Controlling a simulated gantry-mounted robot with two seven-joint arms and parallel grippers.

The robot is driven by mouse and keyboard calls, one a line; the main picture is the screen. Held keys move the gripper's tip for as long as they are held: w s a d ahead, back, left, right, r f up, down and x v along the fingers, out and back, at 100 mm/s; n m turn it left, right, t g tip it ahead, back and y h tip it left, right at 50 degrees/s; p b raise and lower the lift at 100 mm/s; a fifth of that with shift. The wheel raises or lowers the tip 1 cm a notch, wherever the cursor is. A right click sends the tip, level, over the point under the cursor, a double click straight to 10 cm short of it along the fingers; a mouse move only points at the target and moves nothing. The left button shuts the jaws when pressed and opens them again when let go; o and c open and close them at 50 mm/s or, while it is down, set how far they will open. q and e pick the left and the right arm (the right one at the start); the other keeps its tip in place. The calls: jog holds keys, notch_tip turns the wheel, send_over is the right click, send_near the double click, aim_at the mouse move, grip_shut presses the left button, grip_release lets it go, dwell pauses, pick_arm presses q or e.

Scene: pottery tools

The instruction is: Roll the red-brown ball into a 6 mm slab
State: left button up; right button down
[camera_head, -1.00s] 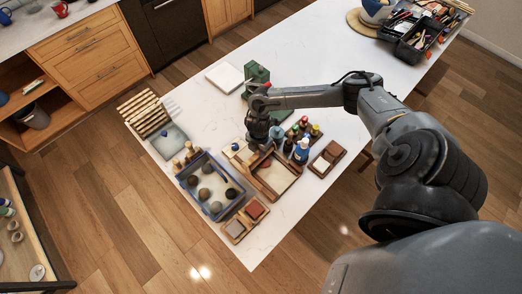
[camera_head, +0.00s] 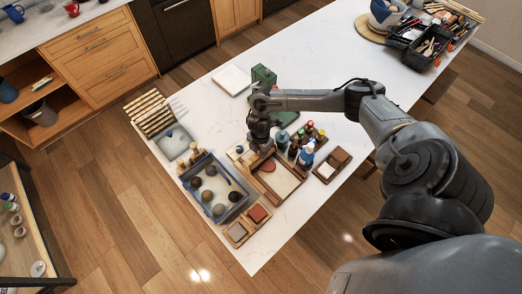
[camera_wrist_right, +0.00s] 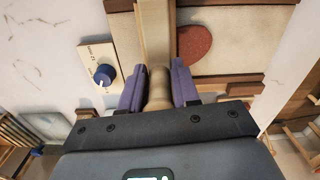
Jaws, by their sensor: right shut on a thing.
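The red-brown clay (camera_wrist_right: 195,46) is a flattened, rounded piece on the pale surface of a wood-edged board (camera_wrist_right: 225,65). In the head view, the clay (camera_head: 267,165) lies near the board's left end. My right gripper (camera_wrist_right: 158,90) is shut on the handle of a wooden rolling pin (camera_wrist_right: 155,38). The pin lies over the board just left of the clay in the wrist view and may hide part of it. In the head view, my right gripper (camera_head: 261,147) is at the board's upper left. The clay's thickness cannot be judged. My left gripper is out of view.
A plate with a blue knob (camera_wrist_right: 103,75) sits beside the board. A blue-rimmed tray of several clay balls (camera_head: 238,207) stands left of the board. Several bottles (camera_head: 305,155) are close on its right. Free white tabletop (camera_head: 335,75) lies toward the back.

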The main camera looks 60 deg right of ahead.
jog(key=shift+s+f, duration=0.15)
jog(key=shift+s, duration=0.05)
jog(key=shift+s+a+p, duration=0.15)
jog(key=shift+s+p, duration=0.45)
jog(key=shift+p, duration=0.05)
jog(key=shift+s+a, duration=0.1)
jog(key=shift+s, duration=0.15)
jog(key=shift+s+p, duration=0.4)
jog(key=shift+p, duration=0.15)
jog(key=shift+s, duration=0.1)
jog(key=shift+s, duration=0.15)
